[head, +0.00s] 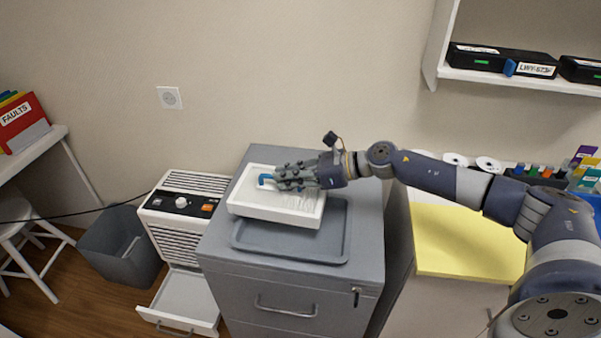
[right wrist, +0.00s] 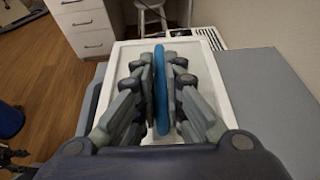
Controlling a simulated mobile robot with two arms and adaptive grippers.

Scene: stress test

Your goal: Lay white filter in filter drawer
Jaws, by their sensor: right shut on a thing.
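The white filter (head: 245,207), a shallow white frame with a pale inner face and a blue strap (head: 264,179), is over the grey cabinet top. My right gripper (head: 283,180) is shut on the blue strap, which also runs between the fingers in the right wrist view (right wrist: 161,80). The hand hides much of the filter; I cannot tell whether it rests or hangs slightly above. The filter drawer (head: 187,296) is pulled out low at the front of the white slatted unit (head: 183,220), left of the cabinet. My left gripper is not in view.
A grey tray (head: 335,245) lies on the cabinet top (head: 366,190), partly under the filter. A grey bin (head: 110,240) stands left of the white unit, with a black cable above it. A yellow-topped surface (head: 465,240) is to the right.

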